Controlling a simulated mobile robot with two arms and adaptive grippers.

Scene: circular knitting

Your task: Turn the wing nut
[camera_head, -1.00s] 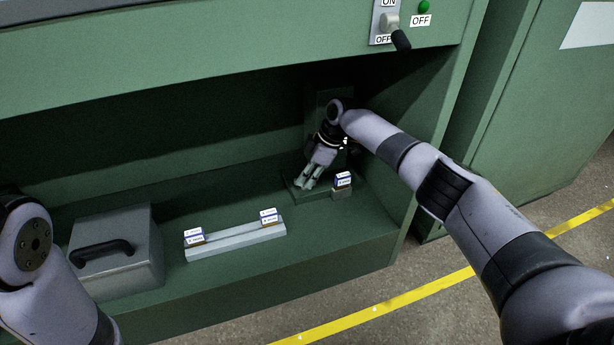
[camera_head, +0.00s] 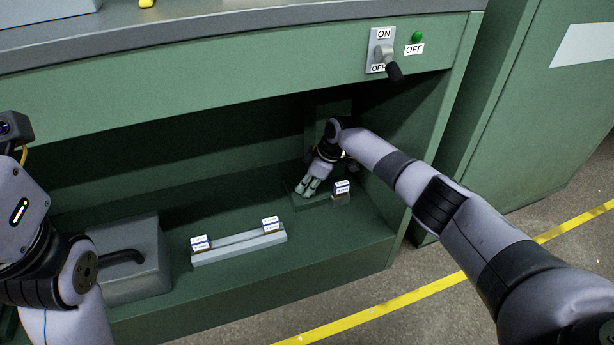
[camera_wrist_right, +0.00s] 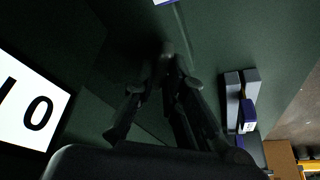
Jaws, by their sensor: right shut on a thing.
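My right gripper (camera_head: 308,187) reaches into the green shelf, pointing down at a dark green mount (camera_head: 311,202) near the back right corner. In the right wrist view its fingers (camera_wrist_right: 168,55) come together in shadow on a small dark thing, which fits the wing nut. The wing nut itself is hidden between the fingertips, so its angle cannot be told.
A small labelled block (camera_head: 341,194) stands just right of my right gripper. An ON/OFF switch (camera_head: 383,53) is above. The shelf's front right is clear.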

